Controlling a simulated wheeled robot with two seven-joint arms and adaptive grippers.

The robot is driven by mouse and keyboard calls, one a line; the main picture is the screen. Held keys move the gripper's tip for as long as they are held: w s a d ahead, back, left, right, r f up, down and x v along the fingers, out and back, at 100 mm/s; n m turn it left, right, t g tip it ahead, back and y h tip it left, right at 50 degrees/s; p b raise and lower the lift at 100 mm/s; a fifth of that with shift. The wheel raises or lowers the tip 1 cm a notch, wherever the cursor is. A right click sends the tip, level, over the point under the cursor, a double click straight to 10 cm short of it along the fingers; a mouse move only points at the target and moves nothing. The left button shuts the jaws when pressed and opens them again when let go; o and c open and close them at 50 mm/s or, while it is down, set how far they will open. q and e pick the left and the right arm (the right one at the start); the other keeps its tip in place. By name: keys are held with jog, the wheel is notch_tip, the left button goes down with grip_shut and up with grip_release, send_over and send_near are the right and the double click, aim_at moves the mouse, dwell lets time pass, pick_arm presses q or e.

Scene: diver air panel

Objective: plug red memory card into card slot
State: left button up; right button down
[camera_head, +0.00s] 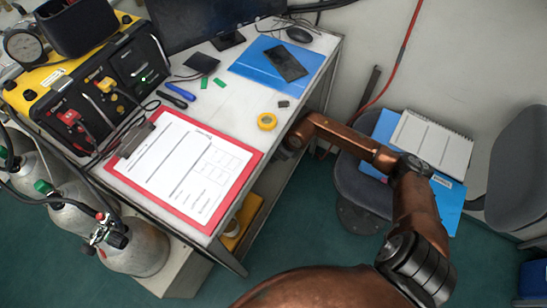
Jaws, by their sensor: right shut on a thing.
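My right arm comes in from the bottom right and bends back to the left. Its gripper (293,143) is at the table's right edge, small and mostly hidden by the wrist. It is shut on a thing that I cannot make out. I see no red memory card lying on the table. I cannot pick out the card slot for certain; a flat black box (202,63) lies near the monitor, and a small dark piece (283,104) lies near the table's right edge. My left gripper is not in view.
A red clipboard (250,163) fills the table's front. A yellow tape roll (267,121) lies close to my wrist. A blue folder (246,70) with a dark phone-like slab (286,62) lies farther back. The yellow-black air panel (75,125) stands left. A chair (357,186) stands right.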

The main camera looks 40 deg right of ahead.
jog(key=shift+w+a, duration=0.1)
jog(key=shift+w, duration=0.1)
jog(key=c, duration=2)
grip_release()
jog(key=v, duration=1.2)
